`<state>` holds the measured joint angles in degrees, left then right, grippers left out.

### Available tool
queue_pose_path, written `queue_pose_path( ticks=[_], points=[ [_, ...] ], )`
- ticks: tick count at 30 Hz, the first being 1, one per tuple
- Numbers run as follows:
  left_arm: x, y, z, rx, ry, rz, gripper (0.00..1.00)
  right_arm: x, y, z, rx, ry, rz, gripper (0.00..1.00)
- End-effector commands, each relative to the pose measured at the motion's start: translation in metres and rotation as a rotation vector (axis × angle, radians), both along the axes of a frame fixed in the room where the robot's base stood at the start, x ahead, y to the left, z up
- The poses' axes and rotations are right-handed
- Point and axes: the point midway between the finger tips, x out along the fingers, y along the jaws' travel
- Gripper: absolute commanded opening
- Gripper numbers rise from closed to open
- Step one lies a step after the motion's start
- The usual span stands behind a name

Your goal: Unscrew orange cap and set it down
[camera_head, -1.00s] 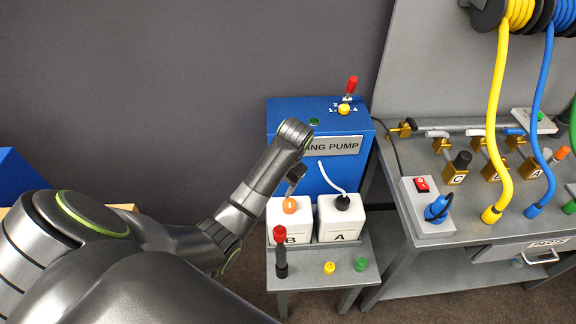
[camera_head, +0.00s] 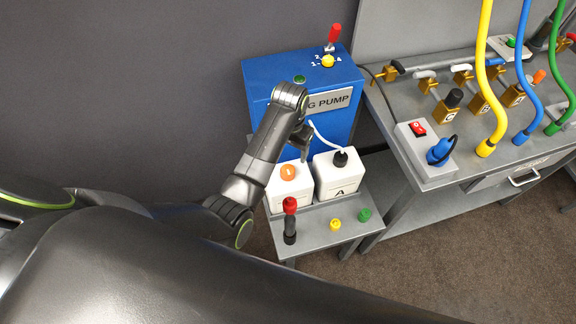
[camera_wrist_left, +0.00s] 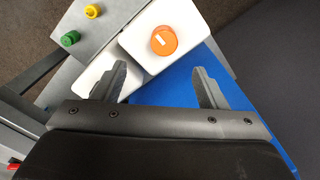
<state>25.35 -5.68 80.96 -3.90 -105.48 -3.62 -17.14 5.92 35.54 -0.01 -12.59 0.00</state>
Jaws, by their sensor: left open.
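The orange cap (camera_head: 288,171) sits on top of the left white container (camera_head: 291,188), beside white container A (camera_head: 337,176) with its black cap. My left gripper (camera_head: 304,150) is open and empty, above and slightly behind the containers. In the left wrist view, the orange cap (camera_wrist_left: 164,40) with its white mark lies beyond the fingertips, roughly centred between the two spread fingers (camera_wrist_left: 162,78). The fingers appear apart from the cap. My right gripper is not in view.
The blue pump box (camera_head: 325,75) stands behind the containers. The small grey table (camera_head: 312,222) holds a red-topped black tool (camera_head: 290,220), a yellow cap (camera_head: 335,224) and a green cap (camera_head: 364,215). A grey workbench (camera_head: 415,85) with hoses stands at right.

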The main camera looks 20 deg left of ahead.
Motion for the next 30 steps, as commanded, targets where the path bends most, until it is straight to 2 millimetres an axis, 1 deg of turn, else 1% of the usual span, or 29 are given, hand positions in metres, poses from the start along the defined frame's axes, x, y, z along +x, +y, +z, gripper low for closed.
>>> queue_pose_path(
  ticks=[1, 3, 9, 11, 15, 21, 30],
  points=[
    [-0.001, 0.001, -0.011, 0.002, 0.007, 0.001, 0.66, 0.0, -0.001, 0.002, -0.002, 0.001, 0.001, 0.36],
    [-0.001, 0.001, -0.025, 0.002, 0.006, 0.001, 0.66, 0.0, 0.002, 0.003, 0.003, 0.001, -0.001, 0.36],
    [-0.001, 0.002, -0.063, 0.003, 0.005, 0.001, 0.66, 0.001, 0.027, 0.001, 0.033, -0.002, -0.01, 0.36],
    [-0.001, 0.002, -0.073, 0.003, 0.005, 0.001, 0.66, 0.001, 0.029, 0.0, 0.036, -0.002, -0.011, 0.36],
    [0.0, 0.002, -0.094, 0.003, 0.003, 0.001, 0.66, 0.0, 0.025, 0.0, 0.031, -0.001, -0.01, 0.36],
    [0.0, 0.002, -0.11, 0.002, 0.001, 0.001, 0.66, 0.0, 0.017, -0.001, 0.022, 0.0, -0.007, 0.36],
    [0.0, 0.002, -0.114, 0.001, 0.0, 0.001, 0.66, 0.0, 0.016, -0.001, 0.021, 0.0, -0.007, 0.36]
  ],
)
